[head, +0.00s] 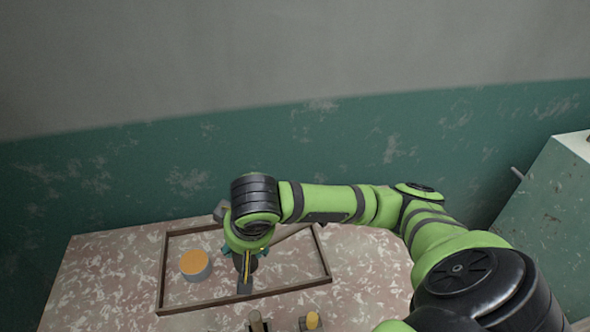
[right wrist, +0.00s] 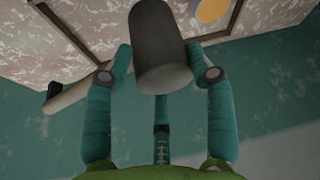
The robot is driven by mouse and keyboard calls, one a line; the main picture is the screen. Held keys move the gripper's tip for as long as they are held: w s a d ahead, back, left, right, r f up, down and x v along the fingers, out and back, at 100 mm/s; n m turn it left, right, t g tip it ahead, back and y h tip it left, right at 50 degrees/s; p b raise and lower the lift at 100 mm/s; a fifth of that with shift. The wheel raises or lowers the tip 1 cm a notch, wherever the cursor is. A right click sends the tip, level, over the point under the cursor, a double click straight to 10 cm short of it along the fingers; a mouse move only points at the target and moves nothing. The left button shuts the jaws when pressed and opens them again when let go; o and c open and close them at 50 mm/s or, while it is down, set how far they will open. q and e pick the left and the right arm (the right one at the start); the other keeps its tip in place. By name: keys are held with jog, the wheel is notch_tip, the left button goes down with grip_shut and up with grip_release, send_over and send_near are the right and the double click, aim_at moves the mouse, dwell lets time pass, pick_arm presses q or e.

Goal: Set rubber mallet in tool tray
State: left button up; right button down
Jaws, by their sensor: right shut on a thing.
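My right gripper (head: 245,260) is over the tool tray, a shallow dark-rimmed rectangle (head: 162,275) on the table. In the right wrist view its teal fingers (right wrist: 162,75) are shut around a thick grey cylinder (right wrist: 160,60), which looks like the rubber mallet's head. A pale handle with a dark end (right wrist: 75,92) runs off to the left there, partly hidden by a finger. In the head view the gripper hides much of the mallet. Whether the mallet touches the tray floor cannot be told. My left gripper is not in view.
A grey cylinder with an orange top (head: 195,265) stands in the left part of the tray. A small grey block (head: 221,210) is by the back rim. A yellow-topped item (head: 312,321) and a brownish item (head: 256,322) are at the front edge. A pale green cabinet (head: 555,215) stands right.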

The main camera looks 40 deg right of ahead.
jog(key=w+d+f+m+p, duration=0.1)
jog(key=d+f+p, duration=0.2)
jog(key=d, duration=0.3)
jog(key=w+d+f+m+h+p, duration=0.1)
jog(key=d+f+m+p, duration=0.1)
jog(key=d, duration=0.4)
jog(key=w+d+f+m+p, duration=0.1)
jog(key=d+f+p, duration=0.2)
jog(key=d, duration=0.3)
notch_tip(320, 180, down, 8)
jog(key=b, duration=0.8)
jog(key=shift+d+r+g+b, duration=0.25)
jog(key=shift+d+g+b, duration=0.05)
jog(key=shift+b, duration=0.1)
jog(key=shift+f, duration=0.55)
jog(key=shift+c, duration=1.7)
grip_release()
